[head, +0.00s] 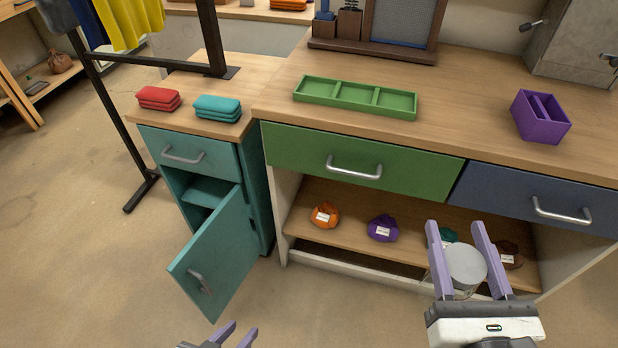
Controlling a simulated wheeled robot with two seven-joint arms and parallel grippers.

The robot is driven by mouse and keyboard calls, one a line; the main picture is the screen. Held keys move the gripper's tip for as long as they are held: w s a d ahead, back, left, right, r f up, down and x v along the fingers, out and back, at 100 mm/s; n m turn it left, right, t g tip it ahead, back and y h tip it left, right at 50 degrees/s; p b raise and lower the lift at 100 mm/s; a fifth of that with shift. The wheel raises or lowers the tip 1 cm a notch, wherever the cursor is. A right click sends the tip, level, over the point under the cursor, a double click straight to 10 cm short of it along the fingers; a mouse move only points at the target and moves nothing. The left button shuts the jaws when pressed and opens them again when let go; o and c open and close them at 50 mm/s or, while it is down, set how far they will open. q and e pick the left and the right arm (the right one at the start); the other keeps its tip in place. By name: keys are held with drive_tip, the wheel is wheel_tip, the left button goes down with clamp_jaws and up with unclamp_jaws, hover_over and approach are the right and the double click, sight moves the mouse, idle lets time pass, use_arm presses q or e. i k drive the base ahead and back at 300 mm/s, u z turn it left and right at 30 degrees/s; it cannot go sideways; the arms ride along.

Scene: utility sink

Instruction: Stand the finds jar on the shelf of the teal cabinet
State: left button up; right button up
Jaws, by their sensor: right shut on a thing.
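The finds jar (466,265), clear-looking with a pale grey lid, is held between the lilac fingers of my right gripper (462,243), which is shut on it, in front of the long bench's lower shelf. The teal cabinet (255,190) stands left of the bench. Its door (222,250) is swung open towards me, and its drawer above is shut. The inner shelf (207,191) shows partly above the door's top edge; the rest of the interior is hidden. My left gripper (236,335) is at the bottom edge, below the door, its fingers apart and empty.
The bench's lower shelf (345,243) holds orange, purple, teal and brown bundles. A green tray (355,97) and purple box (540,116) sit on the bench top. Red and teal stacks lie on the cabinet top. A dark metal stand (112,125) is at left. Floor before the cabinet is clear.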

sight(207, 188)
drive_tip(key=k, duration=0.4)
drive_tip(key=u, duration=2)
drive_tip(key=i, duration=3.75)
drive_tip(key=z, duration=3.1)
drive_tip(key=i, duration=0.55)
